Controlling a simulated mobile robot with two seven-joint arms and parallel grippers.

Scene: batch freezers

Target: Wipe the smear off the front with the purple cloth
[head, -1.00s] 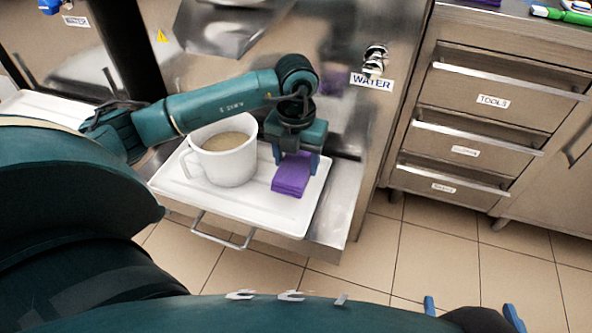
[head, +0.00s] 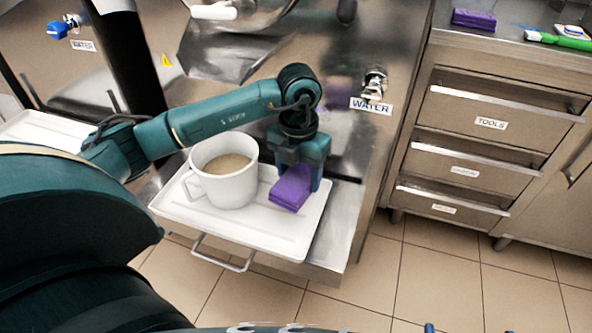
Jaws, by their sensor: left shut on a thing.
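The purple cloth (head: 290,188) is a folded pad at the right end of the white drip tray (head: 275,237), beside a large white cup. My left gripper (head: 295,176) points down from above and is shut on it. I cannot tell whether the cloth touches the tray. The freezer's steel front (head: 335,75) rises behind; my arm covers part of it. It shows a faint purplish reflection, but I cannot make out a smear for sure. Only the blue fingertips of my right gripper (head: 475,329) show at the bottom edge, well apart.
The white cup (head: 228,180) holds a beige liquid, close left of my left gripper. A steel chute (head: 235,50) juts out above. A tap (head: 374,83) sits over a WATER label. Right stands a drawer counter (head: 490,122) with another purple cloth (head: 474,19) on top.

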